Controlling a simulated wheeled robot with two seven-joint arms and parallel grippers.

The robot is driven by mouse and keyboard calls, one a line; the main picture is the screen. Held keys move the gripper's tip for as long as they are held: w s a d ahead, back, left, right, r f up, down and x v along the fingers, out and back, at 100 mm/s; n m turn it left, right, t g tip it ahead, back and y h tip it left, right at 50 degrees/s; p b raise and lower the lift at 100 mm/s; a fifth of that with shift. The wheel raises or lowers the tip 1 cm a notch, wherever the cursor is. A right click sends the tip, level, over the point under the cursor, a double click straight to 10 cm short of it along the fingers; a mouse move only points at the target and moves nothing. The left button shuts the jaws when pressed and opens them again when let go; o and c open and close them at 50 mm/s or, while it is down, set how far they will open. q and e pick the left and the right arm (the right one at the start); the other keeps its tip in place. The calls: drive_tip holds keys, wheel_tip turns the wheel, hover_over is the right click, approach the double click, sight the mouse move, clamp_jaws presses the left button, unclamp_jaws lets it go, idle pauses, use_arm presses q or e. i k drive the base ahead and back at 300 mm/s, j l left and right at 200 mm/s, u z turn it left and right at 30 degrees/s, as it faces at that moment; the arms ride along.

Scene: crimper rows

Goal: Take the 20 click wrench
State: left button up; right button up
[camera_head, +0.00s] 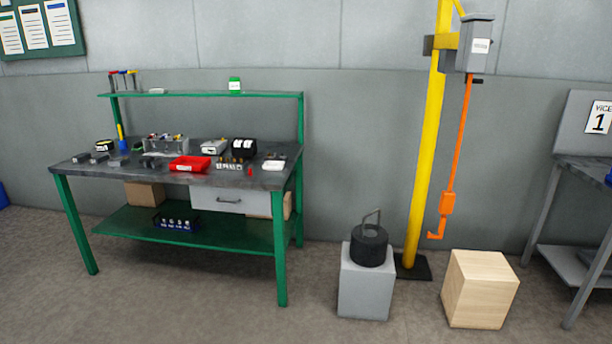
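I cannot pick out a wrench marked 20 in the head view; the items on the bench are too small to read. The green-legged workbench (232,180) stands at the left, some way off, with many small items on its dark top. A grey bin (166,146) there holds upright tools with coloured ends. A red tray (190,164) lies at the front edge. A yellow and blue tool (122,138) stands near the left upright. Several tools with coloured tops (122,80) stand at the upper shelf's left end. Neither of my grippers is in view.
A black weight (369,246) sits on a grey block (365,288) right of the bench. A yellow post (425,160) and a wooden block (480,290) stand farther right. Another bench (592,170) with a "VICE 1" sign is at the right edge. Floor before the workbench is clear.

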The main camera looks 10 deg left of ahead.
sight(178, 136)
drive_tip(key=i+u, duration=0.25)
drive_tip(key=i, duration=0.4)
drive_tip(key=i+u, duration=0.25)
drive_tip(key=i, duration=0.4)
drive_tip(key=i+l+u, duration=0.25)
drive_tip(key=i, duration=0.35)
drive_tip(key=i+u, duration=0.35)
drive_tip(key=i, duration=0.25)
drive_tip(key=i+l+u, duration=0.35)
drive_tip(key=i, duration=0.25)
drive_tip(key=i+j+z, duration=0.1)
drive_tip(key=z, duration=0.4)
drive_tip(key=j+z, duration=0.25)
drive_tip(key=z, duration=0.2)
drive_tip(key=i+j+z, duration=0.1)
drive_tip(key=j+z, duration=0.25)
drive_tip(key=j, duration=0.4)
drive_tip(key=j+z, duration=0.35)
drive_tip(key=j, duration=0.45)
drive_tip(key=j+z, duration=0.35)
drive_tip(key=j, duration=0.45)
